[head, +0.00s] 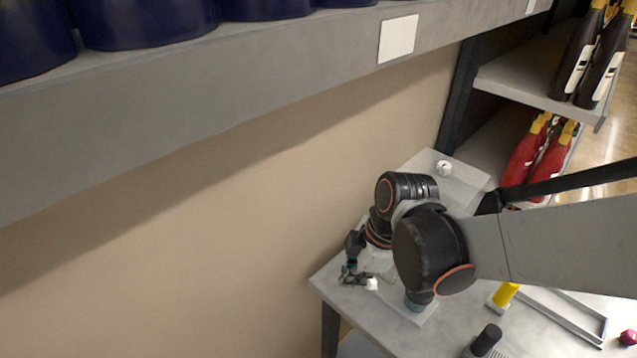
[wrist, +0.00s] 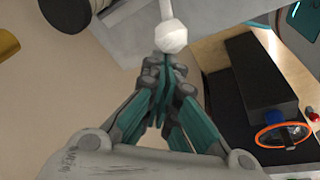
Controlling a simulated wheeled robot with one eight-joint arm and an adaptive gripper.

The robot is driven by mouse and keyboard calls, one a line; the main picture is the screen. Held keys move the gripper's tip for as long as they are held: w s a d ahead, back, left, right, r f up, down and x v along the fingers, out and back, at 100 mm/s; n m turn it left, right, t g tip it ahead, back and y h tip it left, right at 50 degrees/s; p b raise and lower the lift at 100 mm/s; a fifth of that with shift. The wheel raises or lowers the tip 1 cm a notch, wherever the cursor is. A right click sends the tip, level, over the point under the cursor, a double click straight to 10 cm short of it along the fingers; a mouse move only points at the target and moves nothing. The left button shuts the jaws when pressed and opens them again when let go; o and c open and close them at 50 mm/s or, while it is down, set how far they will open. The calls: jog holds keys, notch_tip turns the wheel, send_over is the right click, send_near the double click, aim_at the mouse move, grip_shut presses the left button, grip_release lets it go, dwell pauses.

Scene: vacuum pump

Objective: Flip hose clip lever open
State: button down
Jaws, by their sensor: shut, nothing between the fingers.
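My gripper (wrist: 162,75) is shut and empty in the wrist view, its teal and grey fingers together. A white faceted knob (wrist: 171,37) on a thin white rod (wrist: 166,9) is right at the fingertips. I cannot tell whether they touch. The knob looks like the end of the clip lever, but the clip itself cannot be made out. In the head view my gripper (head: 350,272) is low over the left end of the grey table (head: 455,322), beside a small white knob (head: 372,284). My arm hides much of the tabletop there.
A dark box-shaped part with an orange ring (wrist: 283,134) lies right of my fingers in the wrist view. A beige wall (head: 230,200) stands left.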

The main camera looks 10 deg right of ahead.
jog(key=shift+w+d+r+g+y, duration=0.3)
jog(key=shift+w+d+g+y, duration=0.1)
jog(key=shift+y, duration=0.1)
jog(key=w+d, duration=0.1)
jog(key=d, duration=0.1)
jog(key=w+d+r+p, duration=0.1)
jog(key=w+d, duration=0.1)
jog(key=shift+w+d+r, duration=0.1)
jog(key=shift+w+d, duration=0.2)
dwell(0.5)
jog(key=shift+r, duration=0.15)
jog(key=shift+s+a+r+p, duration=0.1)
jog(key=shift+s+r+p, duration=0.05)
jog(key=shift+r+p, duration=0.55)
jog(key=v, duration=0.7)
jog(key=shift+r, duration=0.25)
